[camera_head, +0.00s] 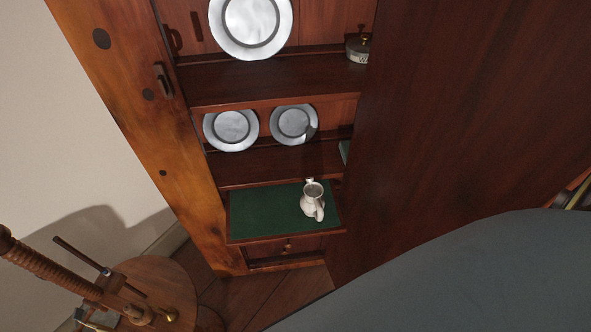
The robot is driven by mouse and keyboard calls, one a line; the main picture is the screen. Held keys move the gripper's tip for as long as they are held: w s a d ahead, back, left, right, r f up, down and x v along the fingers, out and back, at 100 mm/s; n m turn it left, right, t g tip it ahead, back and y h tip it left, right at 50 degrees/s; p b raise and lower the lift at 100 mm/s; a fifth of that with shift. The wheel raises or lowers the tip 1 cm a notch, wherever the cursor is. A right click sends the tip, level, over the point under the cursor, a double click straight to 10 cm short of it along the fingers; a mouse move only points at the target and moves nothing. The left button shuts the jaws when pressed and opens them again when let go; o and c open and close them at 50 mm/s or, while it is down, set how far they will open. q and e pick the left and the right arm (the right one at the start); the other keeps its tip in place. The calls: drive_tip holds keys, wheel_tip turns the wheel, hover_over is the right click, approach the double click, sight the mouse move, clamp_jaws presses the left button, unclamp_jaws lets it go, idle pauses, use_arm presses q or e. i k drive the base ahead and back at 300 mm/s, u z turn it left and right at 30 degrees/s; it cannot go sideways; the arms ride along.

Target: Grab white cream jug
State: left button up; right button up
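The white cream jug (308,203) stands upright on a green-topped pull-out shelf (255,218) low in the wooden cabinet. It sits toward the right part of the green surface, with its handle toward the lower right of the picture. Nothing touches or covers it. Neither of my grippers shows in the head view.
Pewter plates (232,130) lean on the shelves above, and a small metal pot (358,48) stands at upper right. A large dark wooden panel (460,110) borders the right side. A round wooden stand (150,290) is at lower left. A grey-blue surface (470,280) fills the lower right.

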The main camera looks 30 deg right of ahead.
sight(312, 202)
drive_tip(key=u, duration=0.05)
drive_tip(key=i, duration=0.1)
drive_tip(key=z, duration=1.15)
